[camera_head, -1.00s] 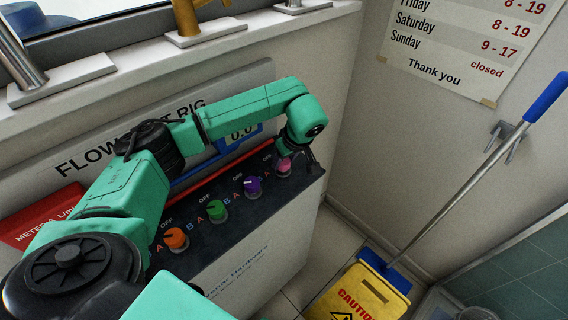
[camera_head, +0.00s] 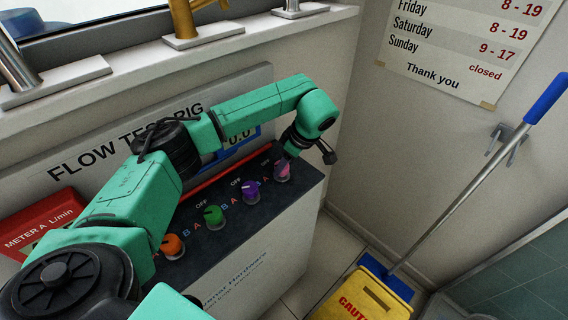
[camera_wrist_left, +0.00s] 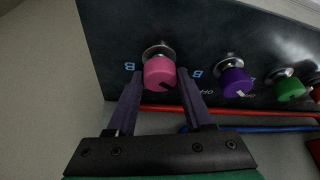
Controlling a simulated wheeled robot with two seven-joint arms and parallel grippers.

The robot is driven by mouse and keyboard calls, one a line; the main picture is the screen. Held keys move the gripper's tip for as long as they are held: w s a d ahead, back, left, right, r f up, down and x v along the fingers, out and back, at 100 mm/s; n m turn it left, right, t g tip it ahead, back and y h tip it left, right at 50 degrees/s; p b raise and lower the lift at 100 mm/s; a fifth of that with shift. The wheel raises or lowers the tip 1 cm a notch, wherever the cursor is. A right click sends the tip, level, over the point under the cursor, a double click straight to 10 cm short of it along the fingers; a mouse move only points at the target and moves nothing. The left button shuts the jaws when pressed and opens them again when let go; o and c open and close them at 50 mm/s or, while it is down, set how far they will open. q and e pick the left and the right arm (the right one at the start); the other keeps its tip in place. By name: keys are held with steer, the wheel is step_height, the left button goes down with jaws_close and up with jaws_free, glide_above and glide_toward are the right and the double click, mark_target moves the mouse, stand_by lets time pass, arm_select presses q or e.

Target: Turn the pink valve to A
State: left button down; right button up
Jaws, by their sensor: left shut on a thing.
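The pink valve (camera_head: 283,170) is the knob at the far right end of the dark panel top. It also shows in the left wrist view (camera_wrist_left: 159,73), with a dark pointer mark low on its right side. My left gripper (camera_wrist_left: 160,92) has one finger on each side of the pink knob and is shut on it. In the head view my left gripper (camera_head: 287,157) comes down on the knob from above, and the wrist partly hides the label there. A letter B shows left of the knob in the wrist view. My right gripper is not in view.
Purple (camera_head: 251,190), green (camera_head: 214,214) and orange (camera_head: 172,245) knobs stand in a row left of the pink one. Red and blue pipes run behind them. A yellow mop bucket (camera_head: 365,297) stands on the floor to the right.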

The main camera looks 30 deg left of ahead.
arm_select(q)
steer(key=shift+r, duration=0.1)
steer(key=shift+c, duration=1.4)
jaws_free()
steer(key=shift+a, duration=0.1)
steer(key=v, duration=1.4)
steer(key=shift+r, duration=0.2)
steer(key=shift+s, duration=0.1)
